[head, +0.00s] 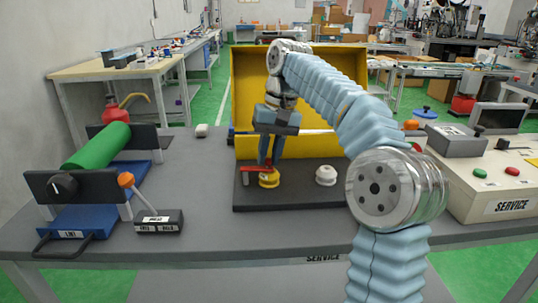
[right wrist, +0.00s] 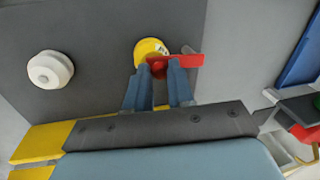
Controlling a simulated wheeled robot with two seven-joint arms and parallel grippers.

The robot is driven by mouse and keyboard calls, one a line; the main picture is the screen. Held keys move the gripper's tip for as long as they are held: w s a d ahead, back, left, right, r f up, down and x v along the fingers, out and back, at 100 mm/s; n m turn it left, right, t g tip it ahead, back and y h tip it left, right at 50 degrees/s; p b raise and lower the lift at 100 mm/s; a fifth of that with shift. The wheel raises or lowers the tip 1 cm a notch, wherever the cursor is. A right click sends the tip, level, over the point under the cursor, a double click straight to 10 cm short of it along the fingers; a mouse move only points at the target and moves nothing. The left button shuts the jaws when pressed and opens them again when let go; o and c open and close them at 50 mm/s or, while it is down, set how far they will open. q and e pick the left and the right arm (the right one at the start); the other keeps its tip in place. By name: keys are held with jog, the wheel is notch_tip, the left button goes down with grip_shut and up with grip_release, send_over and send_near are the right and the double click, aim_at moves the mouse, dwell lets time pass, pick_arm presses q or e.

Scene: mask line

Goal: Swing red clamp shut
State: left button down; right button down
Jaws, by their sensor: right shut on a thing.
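The red clamp (head: 252,168) is a short flat bar beside a round yellow piece (head: 268,181) on a dark base plate (head: 290,199). In the right wrist view the clamp (right wrist: 190,60) overlaps the edge of the yellow piece (right wrist: 148,46) and points to the right. My right gripper (head: 268,164) reaches down from above, with its blue-grey fingers at the clamp. In the right wrist view its fingertips (right wrist: 165,66) are close together on the clamp and hide part of it. My left gripper is not in view.
A white knob (head: 326,174) stands on the same plate. A yellow open box (head: 245,85) rises behind it. A green roller (head: 97,146) on a blue stand is at the left, with a small orange-knobbed lever (head: 126,180). A service box (head: 508,207) is at the right.

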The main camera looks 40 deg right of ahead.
jog(key=shift+w+d+n, duration=0.1)
jog(key=shift+w+n, duration=0.05)
jog(key=shift+n, duration=0.25)
jog(key=c, duration=1)
grip_release()
